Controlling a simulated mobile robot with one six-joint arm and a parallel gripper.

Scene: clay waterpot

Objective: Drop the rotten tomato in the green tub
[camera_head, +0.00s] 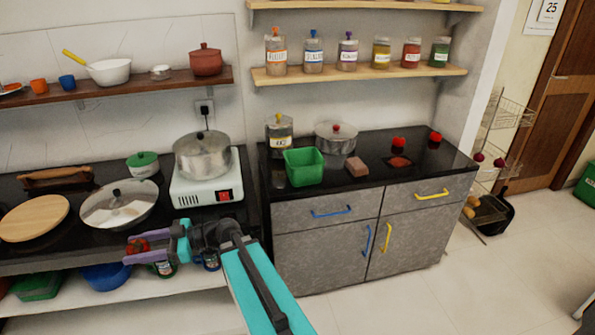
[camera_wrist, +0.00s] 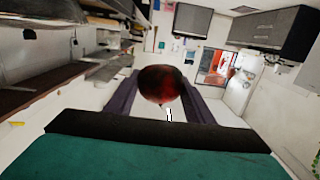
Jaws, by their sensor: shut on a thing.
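My gripper (camera_head: 140,250) is shut on a dark, blotchy red tomato, which looks rotten. The tomato (camera_wrist: 160,84) sits between the two fingers in the wrist view. In the head view the gripper is at the lower left, in front of the left counter's edge, and the tomato is small and partly hidden. An open green tub (camera_head: 304,168) stands on the right black counter, beyond and to the right of the gripper and apart from it. Its inside shows only in part.
Two red tomatoes (camera_head: 398,142) (camera_head: 435,137), a red flat thing (camera_head: 399,162) and a brownish block (camera_head: 357,165) lie right of the tub. A jar (camera_head: 279,133) and a lidded pot (camera_head: 336,137) stand behind. A cooker with a pot (camera_head: 203,156) stands left of it.

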